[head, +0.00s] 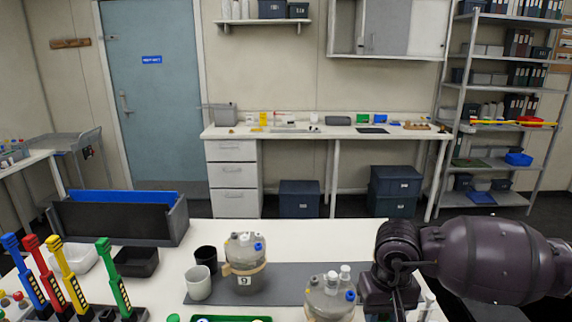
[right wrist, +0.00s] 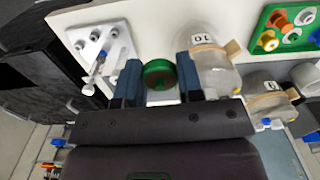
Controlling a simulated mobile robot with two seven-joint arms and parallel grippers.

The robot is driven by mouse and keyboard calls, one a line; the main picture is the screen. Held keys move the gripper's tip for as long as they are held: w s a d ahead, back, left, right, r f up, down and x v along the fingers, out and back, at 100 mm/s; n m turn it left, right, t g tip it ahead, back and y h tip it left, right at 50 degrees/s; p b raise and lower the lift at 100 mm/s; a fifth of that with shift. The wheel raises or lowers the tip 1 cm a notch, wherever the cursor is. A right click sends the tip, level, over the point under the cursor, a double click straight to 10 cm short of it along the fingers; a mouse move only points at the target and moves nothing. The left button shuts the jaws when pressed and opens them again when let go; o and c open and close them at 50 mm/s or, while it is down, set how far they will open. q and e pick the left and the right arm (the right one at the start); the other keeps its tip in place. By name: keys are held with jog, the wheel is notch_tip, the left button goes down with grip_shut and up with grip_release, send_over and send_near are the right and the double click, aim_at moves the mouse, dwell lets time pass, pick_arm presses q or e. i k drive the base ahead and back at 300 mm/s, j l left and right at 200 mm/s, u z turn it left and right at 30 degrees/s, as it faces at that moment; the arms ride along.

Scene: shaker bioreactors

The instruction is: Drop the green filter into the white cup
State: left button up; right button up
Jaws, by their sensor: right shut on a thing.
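The green filter (right wrist: 160,76), a round green cap with a pale lower part, sits between the two blue-grey fingers of my right gripper (right wrist: 158,64) in the right wrist view. The gripper is shut on it. In the head view my right arm comes in from the right, and its wrist hides the fingers and the filter. The white cup (head: 198,283) stands upright on the table, left of the bioreactor marked 9. A white cup shape (right wrist: 305,76) also shows at the right edge of the right wrist view. My left gripper is not in view.
The bioreactor marked 9 (head: 244,264) and another bioreactor (head: 330,298) stand on a grey mat (head: 290,275). A black cup (head: 206,258) stands just behind the white cup. A green tray (right wrist: 268,40) holds several coloured filters. Coloured pipettes (head: 70,275) stand at left.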

aim_at(206, 294)
jog(key=j+u, duration=0.35)
jog(key=i+j+u, duration=0.1)
jog(key=j+u, duration=0.25)
jog(key=i+j+u, duration=0.15)
jog(key=j+u, duration=0.2)
